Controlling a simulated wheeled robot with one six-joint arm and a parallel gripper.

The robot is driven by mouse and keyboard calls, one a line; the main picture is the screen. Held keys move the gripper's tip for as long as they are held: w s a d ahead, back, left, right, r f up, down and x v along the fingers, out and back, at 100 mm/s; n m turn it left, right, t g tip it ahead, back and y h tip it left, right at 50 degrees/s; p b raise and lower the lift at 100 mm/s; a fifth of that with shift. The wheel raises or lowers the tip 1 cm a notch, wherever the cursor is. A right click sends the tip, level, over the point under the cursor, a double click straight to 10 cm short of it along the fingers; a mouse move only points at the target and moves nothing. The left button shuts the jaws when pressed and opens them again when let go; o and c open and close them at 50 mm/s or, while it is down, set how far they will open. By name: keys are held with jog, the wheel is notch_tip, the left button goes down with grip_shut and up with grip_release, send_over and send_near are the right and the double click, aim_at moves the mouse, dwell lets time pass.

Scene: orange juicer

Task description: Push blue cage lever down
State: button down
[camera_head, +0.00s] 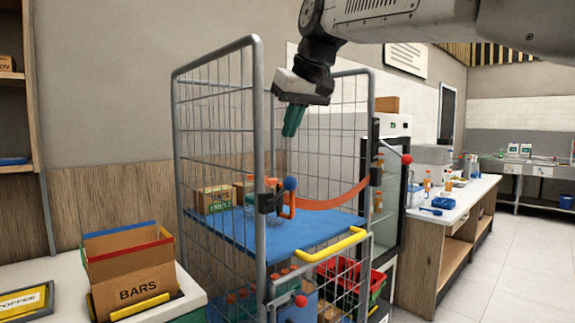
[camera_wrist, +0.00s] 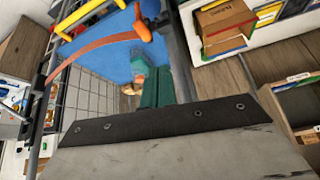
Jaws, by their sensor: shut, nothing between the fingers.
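The blue ball-ended lever (camera_head: 290,184) sits on a dark latch on the near right post of the wire roll cage, beside an orange hook (camera_head: 289,205). An orange strap (camera_head: 330,202) runs from this latch across the open side to the far post. My gripper (camera_head: 291,130) has green fingers pointing down, shut and empty. In the head view it appears above the blue lever, apart from it. In the wrist view the green fingers (camera_wrist: 152,82) show below the strap's orange end (camera_wrist: 142,28). The blue ball is not clearly visible there.
The cage has a blue shelf (camera_head: 260,229) with cartons, a yellow handle (camera_head: 332,246) and a red crate (camera_head: 345,275) below. A BARS box (camera_head: 130,265) stands left. Floor is clear at right.

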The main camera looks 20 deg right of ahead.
send_over(282, 192)
jog(key=w, duration=0.4)
notch_tip(282, 192, down, 9)
jog(key=s, duration=0.2)
jog(key=s+d, duration=0.1)
jog(key=s, duration=0.1)
jog(key=shift+d+f, duration=0.1)
jog(key=shift+f, duration=0.1)
